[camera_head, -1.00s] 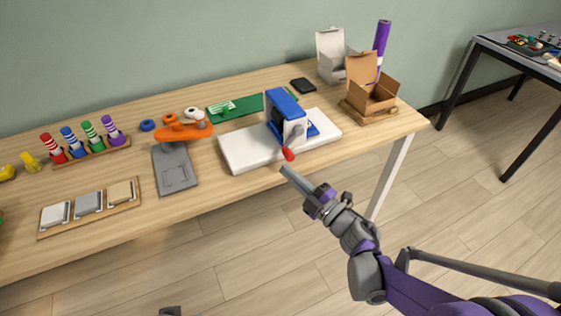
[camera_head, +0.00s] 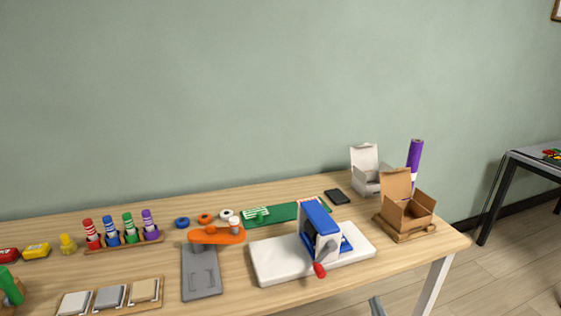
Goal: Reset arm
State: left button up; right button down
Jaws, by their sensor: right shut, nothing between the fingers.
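My left gripper is not in view. A blue and white hand-cranked device (camera_head: 320,232) with a red knob (camera_head: 319,270) stands on a white board (camera_head: 275,263) on the wooden table. My right gripper tip is apart from it, lower and to the right.
On the table are a grey plate (camera_head: 201,275) with an orange part (camera_head: 217,234), a green mat (camera_head: 284,213), a marker rack (camera_head: 100,248), and an open cardboard box (camera_head: 409,212). A purple roll (camera_head: 415,155) stands behind the box. Free floor (camera_head: 500,270) lies to the right.

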jog(key=s+a+f+m+g, duration=0.2)
jog(key=s+f+m+g, duration=0.3)
jog(key=s, duration=0.7)
jog(key=s+a+f+m+g, duration=0.25)
jog(key=s+f+g, duration=0.45)
jog(key=s, duration=0.4)
pick_arm(q)
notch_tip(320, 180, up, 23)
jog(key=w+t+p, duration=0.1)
jog(key=p, duration=1.9)
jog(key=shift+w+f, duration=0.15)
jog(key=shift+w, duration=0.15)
pick_arm(e)
notch_tip(320, 180, up, 21)
jog(key=w, duration=0.2)
jog(key=shift+d+r+t+y, duration=0.15)
jog(key=shift+d+t+y, duration=0.15)
jog(key=shift+t, duration=0.1)
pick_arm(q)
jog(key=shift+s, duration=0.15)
pick_arm(e)
jog(key=shift+s, duration=0.2)
